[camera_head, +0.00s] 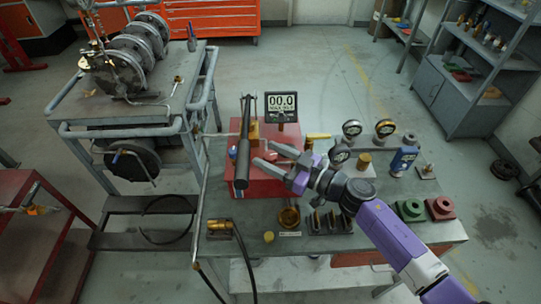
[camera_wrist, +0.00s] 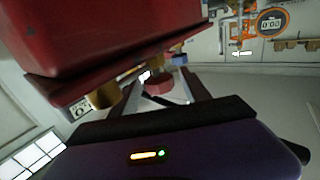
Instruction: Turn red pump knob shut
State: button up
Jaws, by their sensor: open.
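The red pump (camera_head: 262,188) sits on the workbench, with a long black lever (camera_head: 243,140) above its left side. My gripper (camera_head: 262,154) is open over the pump, its fingers pointing left toward the lever. In the wrist view, the open gripper (camera_wrist: 160,88) extends beside the large red pump body (camera_wrist: 90,40). A round red knob (camera_wrist: 158,87) appears between the fingers, farther out; I cannot tell whether they touch it. A blue round part (camera_wrist: 180,60) is just beyond it. A brass part (camera_wrist: 104,96) is by the left finger. In the head view, the red knob is hard to make out.
A digital display (camera_head: 281,104) reading 00.0 stands behind the pump. A valve cart (camera_head: 130,110) stands left. Small fittings line the bench front.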

grip_shut()
